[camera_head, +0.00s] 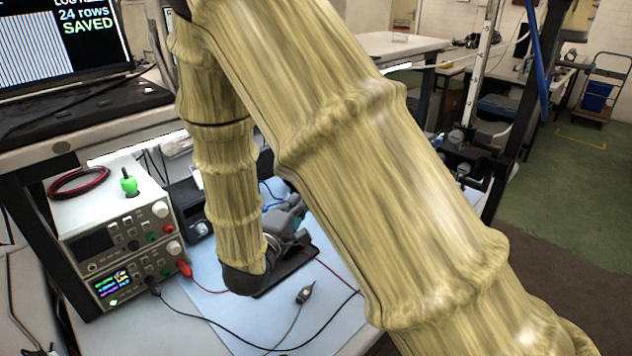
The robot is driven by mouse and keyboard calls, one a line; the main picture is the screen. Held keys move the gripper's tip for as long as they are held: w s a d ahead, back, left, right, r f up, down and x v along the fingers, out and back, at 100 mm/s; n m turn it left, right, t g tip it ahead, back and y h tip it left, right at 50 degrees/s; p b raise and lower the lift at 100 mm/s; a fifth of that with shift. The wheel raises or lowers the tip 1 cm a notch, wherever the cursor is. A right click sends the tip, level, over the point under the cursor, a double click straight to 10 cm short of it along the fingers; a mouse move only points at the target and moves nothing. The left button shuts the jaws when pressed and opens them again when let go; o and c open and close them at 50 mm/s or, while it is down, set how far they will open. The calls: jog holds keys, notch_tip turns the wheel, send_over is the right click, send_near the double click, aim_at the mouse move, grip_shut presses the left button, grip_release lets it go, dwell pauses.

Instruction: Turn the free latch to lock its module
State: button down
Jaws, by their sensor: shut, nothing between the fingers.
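My arm, in a yellowish wrinkled sleeve, crosses the view and comes down to a dark wrist joint over the bench. Beyond that joint, my gripper (300,238) shows small and grey, partly hidden by the sleeve. It is shut, and I see nothing held in it. It is low over a dark plate (297,272) on the light blue mat (335,322). A grey and teal part is crowded close to the gripper, and I cannot tell clearly where one ends. The latch and its module cannot be made out; whether my gripper touches anything there is unclear.
Stacked power supplies (118,235) with red and black leads stand left of the mat, a green object (128,182) on top. Cables and a small probe (305,294) lie on the mat. A laptop (65,55) sits on the shelf above. Open floor is at the right.

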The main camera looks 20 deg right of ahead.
jog(key=p+x, duration=0.4)
jog(key=x, duration=1)
